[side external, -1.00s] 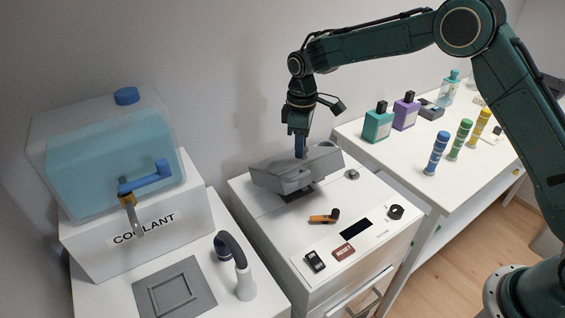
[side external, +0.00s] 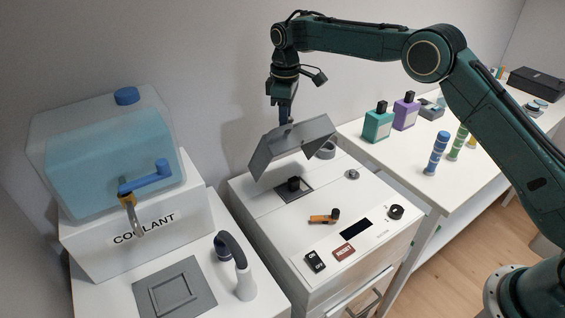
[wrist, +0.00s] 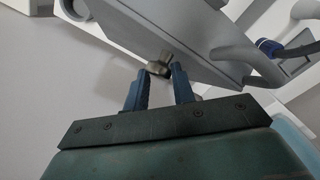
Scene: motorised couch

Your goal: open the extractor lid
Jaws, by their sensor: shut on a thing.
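The grey extractor lid (side external: 300,143) is raised and tilted above the white machine (side external: 262,208). Its underside edge stands clear of the top, and a dark recess with a black hub (side external: 294,184) shows below it. My gripper (side external: 285,120) is above the lid, shut on its small knob. In the wrist view, my fingers (wrist: 160,80) close around a brass-coloured knob (wrist: 160,66) on the grey lid (wrist: 170,28). The lid's hinge is hard to make out.
An orange-handled lever (side external: 325,217), an ON switch (side external: 315,262) and a RESET switch (side external: 344,252) sit on the machine's front top. A coolant tank (side external: 110,165) stands left. Bottles and vials stand on the right table (side external: 395,160). A wall is close behind.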

